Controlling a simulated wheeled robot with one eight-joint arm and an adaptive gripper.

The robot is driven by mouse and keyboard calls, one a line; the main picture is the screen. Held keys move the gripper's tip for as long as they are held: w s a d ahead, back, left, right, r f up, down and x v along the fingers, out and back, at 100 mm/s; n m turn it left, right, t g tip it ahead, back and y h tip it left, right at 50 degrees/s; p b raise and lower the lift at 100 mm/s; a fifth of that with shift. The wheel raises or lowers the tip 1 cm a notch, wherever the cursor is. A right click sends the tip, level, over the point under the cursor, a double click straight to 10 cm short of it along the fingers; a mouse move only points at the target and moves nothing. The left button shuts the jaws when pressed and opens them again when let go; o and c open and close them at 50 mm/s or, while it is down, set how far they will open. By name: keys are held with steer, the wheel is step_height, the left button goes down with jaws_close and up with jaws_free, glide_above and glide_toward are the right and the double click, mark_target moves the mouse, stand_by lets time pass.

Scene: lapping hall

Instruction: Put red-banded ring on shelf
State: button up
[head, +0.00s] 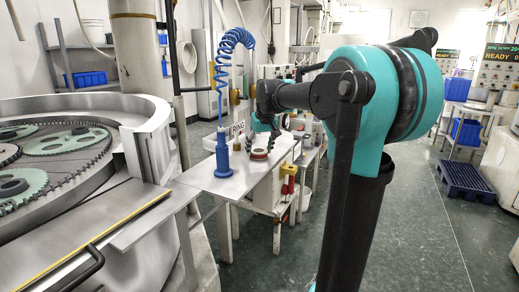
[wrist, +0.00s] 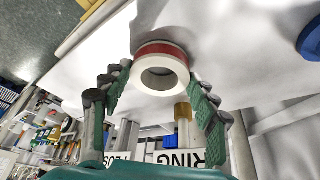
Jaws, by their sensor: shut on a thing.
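The red-banded ring (wrist: 162,70) is white with a red band around its side and an open middle. In the wrist view it lies between the fingertips of my gripper (wrist: 160,88), which is shut on it. In the head view the ring (head: 259,154) shows at the bench top, just below my gripper (head: 268,143). I cannot tell whether it touches the bench or is slightly above it. I cannot clearly make out which surface is the shelf.
A blue tool (head: 222,170) with a coiled blue hose stands upright on the bench (head: 205,178), left of the ring. A large round lapping machine (head: 150,120) fills the left. A blue pallet (head: 468,182) lies at the right.

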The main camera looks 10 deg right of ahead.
steer(key=o, duration=1.3)
steer(key=shift+f, duration=0.1)
steer(key=shift+o, duration=0.2)
steer(key=v, duration=1.2)
